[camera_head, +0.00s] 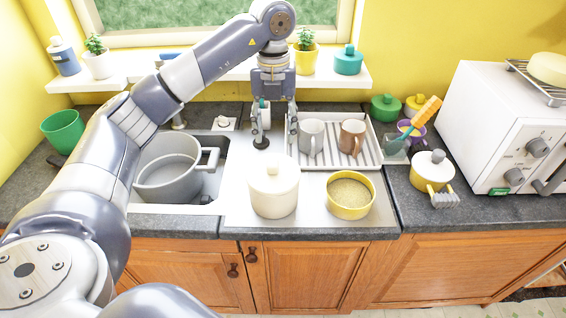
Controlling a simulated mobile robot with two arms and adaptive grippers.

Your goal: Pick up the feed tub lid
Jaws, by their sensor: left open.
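My right gripper is not in view.
A yellow round tub (351,207) with tan contents stands right of the cream tub. A grey mug (311,136) and a brown mug (352,138) stand on the ribbed rack close to the gripper. The sink with a grey pot (168,180) is left. A white oven (500,125) stands far right.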

